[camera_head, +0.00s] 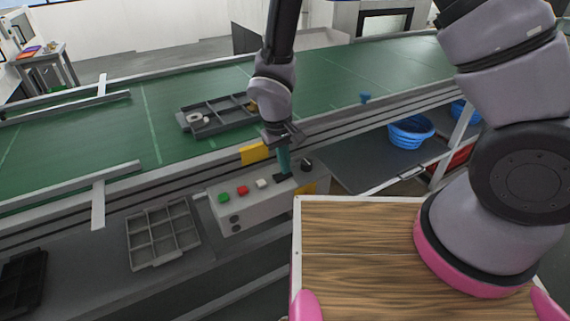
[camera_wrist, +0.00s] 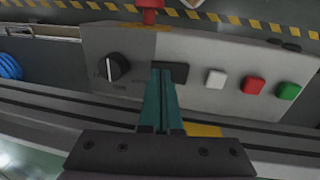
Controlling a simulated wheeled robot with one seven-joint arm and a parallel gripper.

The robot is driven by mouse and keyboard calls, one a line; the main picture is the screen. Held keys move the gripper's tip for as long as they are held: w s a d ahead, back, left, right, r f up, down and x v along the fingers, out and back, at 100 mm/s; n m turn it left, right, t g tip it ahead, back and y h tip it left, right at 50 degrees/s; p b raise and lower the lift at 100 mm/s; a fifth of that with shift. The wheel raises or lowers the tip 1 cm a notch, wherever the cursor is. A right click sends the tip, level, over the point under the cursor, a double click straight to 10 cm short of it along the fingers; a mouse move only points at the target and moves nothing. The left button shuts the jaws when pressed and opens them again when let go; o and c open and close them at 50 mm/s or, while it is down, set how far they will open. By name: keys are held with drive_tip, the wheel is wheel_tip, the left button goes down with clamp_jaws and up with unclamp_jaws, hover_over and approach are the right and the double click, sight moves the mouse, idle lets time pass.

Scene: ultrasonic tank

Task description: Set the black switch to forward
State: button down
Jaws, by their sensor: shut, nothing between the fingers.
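The black switch (camera_wrist: 113,67) is a round knob with a white pointer mark on a grey control panel (camera_wrist: 205,52). Small labels beside and below it are too blurred to read. In the head view the black knob (camera_head: 306,165) sits at the right part of the panel (camera_head: 251,204). My gripper (camera_wrist: 162,74) is shut and empty, its teal fingers together. Its tips are over or by a black rectangle on the panel, just right of the knob in the wrist view and apart from it. In the head view my gripper (camera_head: 283,170) is left of the knob.
White (camera_wrist: 215,79), red (camera_wrist: 253,86) and green (camera_wrist: 289,91) buttons line the panel. A red mushroom button (camera_wrist: 149,12) stands at its edge. The green conveyor (camera_head: 330,85) runs behind, bearing a grey tray (camera_head: 213,126). A blue basket (camera_head: 411,133) is at right.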

drive_tip(key=shift+d+f, duration=0.1)
drive_tip(key=shift+f, duration=0.1)
idle(0.3)
drive_tip(key=shift+s+a+r, duration=0.1)
drive_tip(key=shift+s+a, duration=0.35)
drive_tip(key=shift+a, duration=0.25)
wheel_tip(320, 180, up, 14)
drive_tip(key=a, duration=0.1)
drive_tip(key=shift+s+a, duration=0.35)
drive_tip(key=shift+s, duration=0.1)
